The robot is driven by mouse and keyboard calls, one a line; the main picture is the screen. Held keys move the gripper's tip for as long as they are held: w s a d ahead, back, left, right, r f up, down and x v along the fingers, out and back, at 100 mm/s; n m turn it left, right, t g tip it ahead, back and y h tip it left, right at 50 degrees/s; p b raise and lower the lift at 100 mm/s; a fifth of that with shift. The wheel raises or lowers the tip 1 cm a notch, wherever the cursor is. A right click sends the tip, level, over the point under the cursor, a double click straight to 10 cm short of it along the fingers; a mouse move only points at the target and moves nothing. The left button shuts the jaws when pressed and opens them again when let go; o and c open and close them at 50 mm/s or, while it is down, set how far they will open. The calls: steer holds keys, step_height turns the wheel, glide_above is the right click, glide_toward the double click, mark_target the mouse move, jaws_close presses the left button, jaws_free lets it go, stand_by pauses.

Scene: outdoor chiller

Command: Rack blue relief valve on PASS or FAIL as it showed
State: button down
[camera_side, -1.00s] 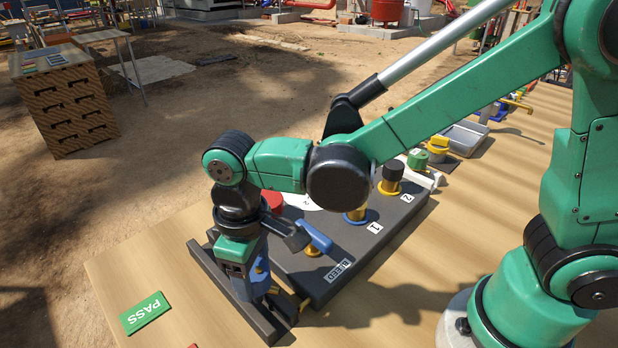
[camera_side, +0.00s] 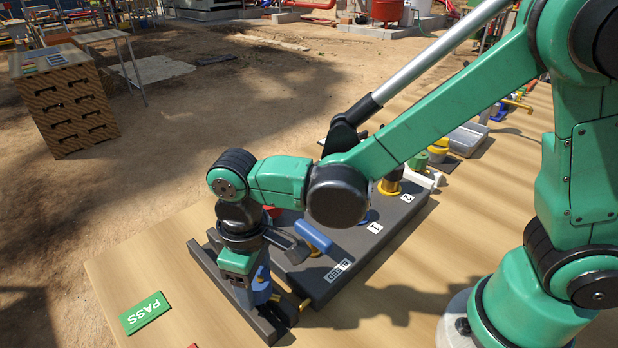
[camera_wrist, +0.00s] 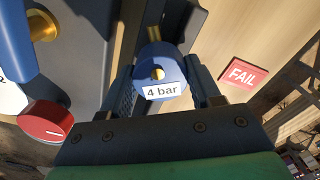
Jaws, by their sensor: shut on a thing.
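The blue relief valve (camera_wrist: 172,60), with a brass centre and a white "4 bar" label, sits between the two fingers of my gripper (camera_wrist: 164,80) in the wrist view. The gripper is shut on it. In the side view my gripper (camera_side: 262,298) points down at the dark rack strip (camera_side: 208,262) along the front of the test block; the fingers mostly hide the valve there. I cannot tell whether the valve touches the strip. The green PASS plate (camera_side: 146,312) lies on the table left of the gripper. The red FAIL plate (camera_wrist: 243,72) shows right of the valve in the wrist view.
The dark test block (camera_side: 345,245) stands right behind my gripper, with a BLEED label, a blue lever (camera_side: 313,236) and stations marked 1 and 2. A red knob (camera_wrist: 45,120) is close on the left in the wrist view. A grey tray (camera_side: 468,138) stands farther back.

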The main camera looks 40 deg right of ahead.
steer(key=shift+f, duration=0.15)
jaws_free()
steer(key=shift+r, duration=3.55)
steer(key=shift+r, duration=2.8)
steer(key=d+f+m+t, duration=0.1)
steer(key=d+m+t, duration=0.2)
steer(key=d, duration=0.5)
steer(key=s+d+f+m+t, duration=0.1)
steer(key=d+f+m+t, duration=0.1)
steer(key=d, duration=0.7)
steer(key=shift+s+f+m+t, duration=0.2)
steer(key=shift+m+t, duration=0.3)
steer(key=shift+t, duration=0.5)
